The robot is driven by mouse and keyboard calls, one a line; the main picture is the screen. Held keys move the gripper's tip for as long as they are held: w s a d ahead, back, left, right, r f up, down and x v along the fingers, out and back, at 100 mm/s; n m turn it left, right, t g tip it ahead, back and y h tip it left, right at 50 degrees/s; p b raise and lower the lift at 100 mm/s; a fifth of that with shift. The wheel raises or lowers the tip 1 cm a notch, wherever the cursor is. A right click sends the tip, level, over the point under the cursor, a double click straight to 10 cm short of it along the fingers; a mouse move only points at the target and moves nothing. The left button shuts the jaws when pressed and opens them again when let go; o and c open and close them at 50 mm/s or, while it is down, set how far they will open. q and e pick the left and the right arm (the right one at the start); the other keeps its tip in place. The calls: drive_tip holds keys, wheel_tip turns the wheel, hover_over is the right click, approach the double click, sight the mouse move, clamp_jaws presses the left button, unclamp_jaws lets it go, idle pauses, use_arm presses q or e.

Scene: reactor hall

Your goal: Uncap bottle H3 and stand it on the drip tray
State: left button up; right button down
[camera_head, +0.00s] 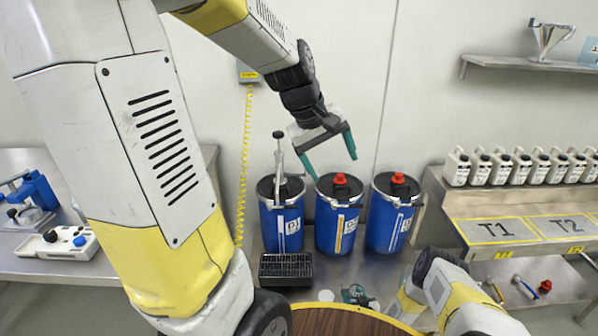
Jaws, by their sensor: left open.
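Several white bottles with black caps (522,167) stand in a row on the right bench. Their labels are too small to read, so I cannot tell which is H3.
Three blue drums (338,225) stand behind the tray; the left one carries a pump, the others red caps. The right bench has areas marked T1 (500,232) and T2. A round wooden top (340,322) is in front. A shelf with a metal funnel (548,40) hangs right.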

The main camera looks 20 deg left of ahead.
use_arm(q)
drive_tip(key=s+a+r+m, duration=0.1)
drive_tip(key=s+m, duration=0.1)
drive_tip(key=s, duration=0.3)
drive_tip(key=s+a+r+m+t, duration=0.1)
drive_tip(key=s+r+m, duration=0.1)
drive_tip(key=s, duration=0.3)
drive_tip(key=s+a+r+m+t+y, duration=0.1)
drive_tip(key=s+r+m, duration=0.1)
drive_tip(key=s, duration=0.3)
drive_tip(key=shift+s+r+m, duration=0.2)
drive_tip(key=shift+r+m, duration=0.05)
drive_tip(key=shift+m, duration=0.25)
use_arm(e)
drive_tip(key=shift+r, duration=0.1)
